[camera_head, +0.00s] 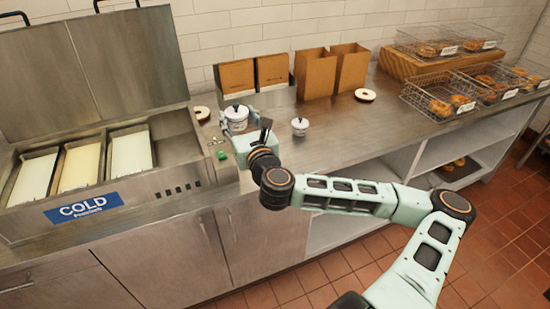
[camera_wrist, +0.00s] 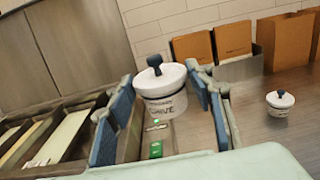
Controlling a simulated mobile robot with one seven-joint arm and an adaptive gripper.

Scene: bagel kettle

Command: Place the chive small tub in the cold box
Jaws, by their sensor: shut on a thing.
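The chive small tub (camera_wrist: 165,103) is white with a dark-knobbed lid and the word CHIVE on its side. It is upright between the blue finger pads of my gripper (camera_wrist: 162,92), which is shut on it. In the head view the tub (camera_head: 236,118) shows just beyond my gripper (camera_head: 241,134), beside the cold box's right end. I cannot tell whether its base touches the counter. The cold box (camera_head: 170,187) stands at the left with a blue COLD sign and its steel lid raised. Its open top shows several wells with white or cream contents.
A second small white tub (camera_head: 300,126) stands on the counter to the right. Brown boxes (camera_head: 316,75) stand by the wall. Bagel halves (camera_head: 365,94) lie on the counter. A small green item (camera_head: 221,155) lies near the gripper. Wire baskets of bagels (camera_head: 438,97) are at the right.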

